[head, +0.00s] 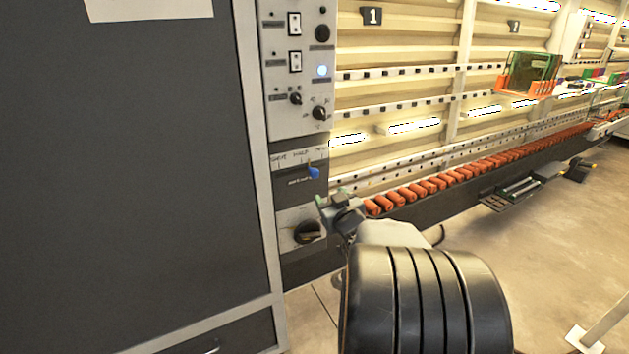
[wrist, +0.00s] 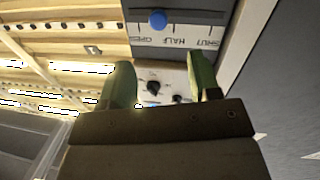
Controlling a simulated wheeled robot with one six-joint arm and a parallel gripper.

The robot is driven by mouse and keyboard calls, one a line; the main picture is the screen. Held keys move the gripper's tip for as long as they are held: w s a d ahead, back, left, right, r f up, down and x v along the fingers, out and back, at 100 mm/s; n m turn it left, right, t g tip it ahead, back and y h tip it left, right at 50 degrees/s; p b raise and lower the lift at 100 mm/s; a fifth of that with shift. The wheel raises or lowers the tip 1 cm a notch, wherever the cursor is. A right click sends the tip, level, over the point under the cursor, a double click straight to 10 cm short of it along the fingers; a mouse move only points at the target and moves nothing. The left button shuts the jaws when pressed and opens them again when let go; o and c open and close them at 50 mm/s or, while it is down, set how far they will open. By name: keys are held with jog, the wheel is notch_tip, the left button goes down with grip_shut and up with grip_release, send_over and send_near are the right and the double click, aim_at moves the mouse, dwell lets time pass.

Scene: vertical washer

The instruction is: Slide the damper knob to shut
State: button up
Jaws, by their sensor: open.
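The damper knob (head: 313,173) is a small blue knob on a dark panel (head: 288,184) marked SHUT, HALF and OPEN from left to right. It sits on the right side of the scale. In the wrist view the panel appears upside down, and the blue knob (wrist: 157,18) stands between the OPEN and HALF marks. My gripper (head: 332,194) is below and slightly right of the knob in the head view, apart from it. In the wrist view its two green fingers (wrist: 160,72) are spread with nothing between them. The knob lies beyond the fingertips.
A black rotary knob (head: 307,232) is below the damper panel, close to my gripper. A grey panel with switches (head: 297,70) is above. A large dark cabinet door (head: 130,170) fills the left. A row of orange rollers (head: 440,183) runs off right.

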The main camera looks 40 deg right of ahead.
aim_at(315, 176)
jog(key=shift+t, duration=0.4)
jog(key=p+x, duration=0.1)
jog(key=x, duration=1.2)
jog(key=shift+w+d+p, duration=0.2)
jog(key=shift+w+p, duration=0.05)
jog(key=shift+p, duration=0.1)
jog(key=shift+c, duration=0.5)
grip_shut()
jog(key=shift+f, duration=0.1)
